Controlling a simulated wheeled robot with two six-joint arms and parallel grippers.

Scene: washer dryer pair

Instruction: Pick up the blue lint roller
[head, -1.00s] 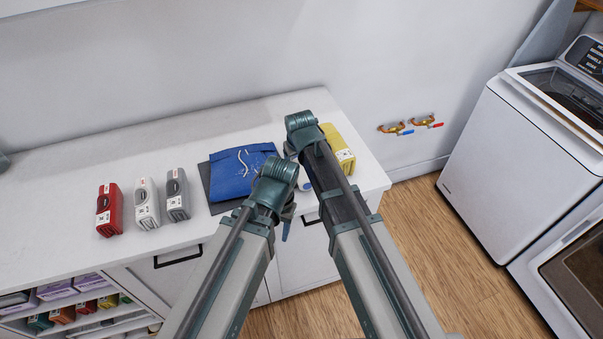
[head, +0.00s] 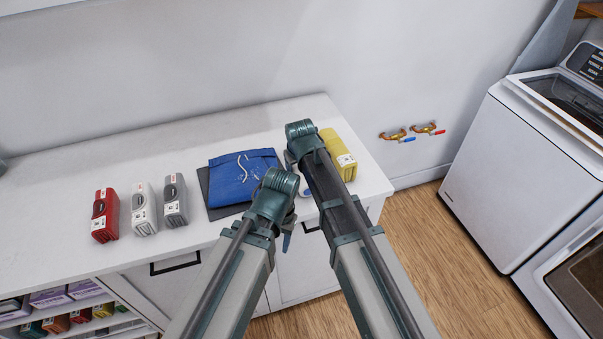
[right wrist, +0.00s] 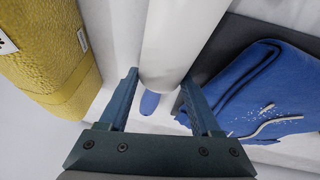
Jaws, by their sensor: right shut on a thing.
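The lint roller has a white cylinder (right wrist: 182,40) and a blue handle end (right wrist: 150,103). In the right wrist view my right gripper (right wrist: 158,80) has its fingers on either side of it and is shut on it. In the head view the roller (head: 306,187) is mostly hidden behind my right wrist, between the blue cloth and the yellow pack. I cannot tell whether it touches the counter. My left gripper (head: 287,240) is near the counter's front edge, mostly behind its own wrist; its jaw opening is hidden.
A folded blue cloth (head: 236,180) with white marks lies on a dark flat item left of the roller. A yellow pack (head: 338,153) is close on the right. Red, white and grey boxes (head: 174,200) stand further left on the white counter (head: 60,190). The counter's back strip is clear.

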